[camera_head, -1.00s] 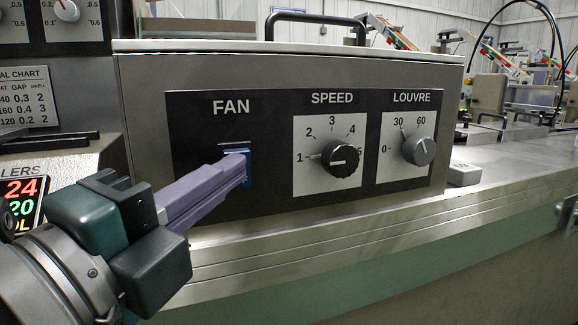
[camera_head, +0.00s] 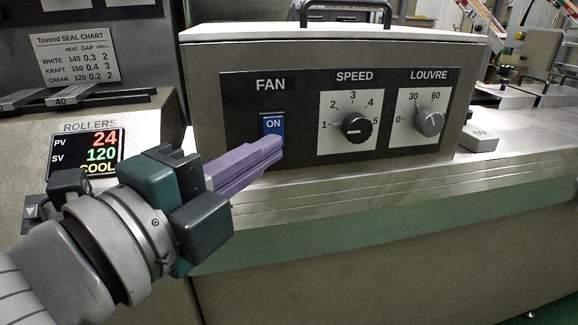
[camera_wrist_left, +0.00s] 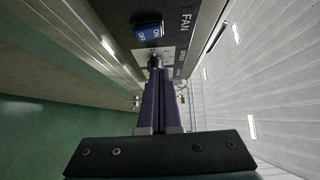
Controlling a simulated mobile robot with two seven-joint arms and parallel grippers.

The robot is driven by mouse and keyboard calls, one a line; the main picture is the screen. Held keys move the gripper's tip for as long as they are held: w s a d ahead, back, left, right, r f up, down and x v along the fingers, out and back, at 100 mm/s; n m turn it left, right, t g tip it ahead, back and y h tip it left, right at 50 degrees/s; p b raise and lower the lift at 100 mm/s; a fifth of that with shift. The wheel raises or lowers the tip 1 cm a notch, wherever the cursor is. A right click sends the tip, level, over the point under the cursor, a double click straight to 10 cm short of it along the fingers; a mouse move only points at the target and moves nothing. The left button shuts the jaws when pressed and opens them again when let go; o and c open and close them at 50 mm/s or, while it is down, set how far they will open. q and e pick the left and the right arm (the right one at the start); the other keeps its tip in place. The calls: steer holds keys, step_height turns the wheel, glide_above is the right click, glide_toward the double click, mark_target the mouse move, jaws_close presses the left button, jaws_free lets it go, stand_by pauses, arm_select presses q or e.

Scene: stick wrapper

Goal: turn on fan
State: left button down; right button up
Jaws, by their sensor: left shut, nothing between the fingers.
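The fan switch (camera_head: 273,124) is a blue rocker under the FAN label on the black panel (camera_head: 247,92) of the grey control box. Its ON face shows in the head view; the lower part is hidden behind my gripper. In the left wrist view, the switch (camera_wrist_left: 148,31) shows both ON and OFF marks. I cannot tell which side is pressed in. My left gripper (camera_head: 280,147) has its purple fingers shut and empty, just below and in front of the switch. The fingers also show in the left wrist view (camera_wrist_left: 159,78), apart from the switch. My right gripper is not in view.
The SPEED knob (camera_head: 357,126) and LOUVRE knob (camera_head: 429,122) are right of the switch. A rollers display (camera_head: 88,152) is on the left. The metal ledge (camera_head: 400,185) below the box is clear, and a small grey block (camera_head: 478,140) sits at its right.

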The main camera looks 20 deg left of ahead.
arm_select(q)
steer(key=s+a+r, duration=0.1)
steer(key=s+a, duration=0.1)
steer(key=s, duration=0.5)
steer(key=shift+s+a+b, duration=0.15)
steer(key=shift+s+b, duration=0.15)
steer(key=shift+b, duration=0.05)
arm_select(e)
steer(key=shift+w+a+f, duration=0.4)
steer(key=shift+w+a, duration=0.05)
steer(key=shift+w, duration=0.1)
arm_select(q)
steer(key=shift+a, duration=0.1)
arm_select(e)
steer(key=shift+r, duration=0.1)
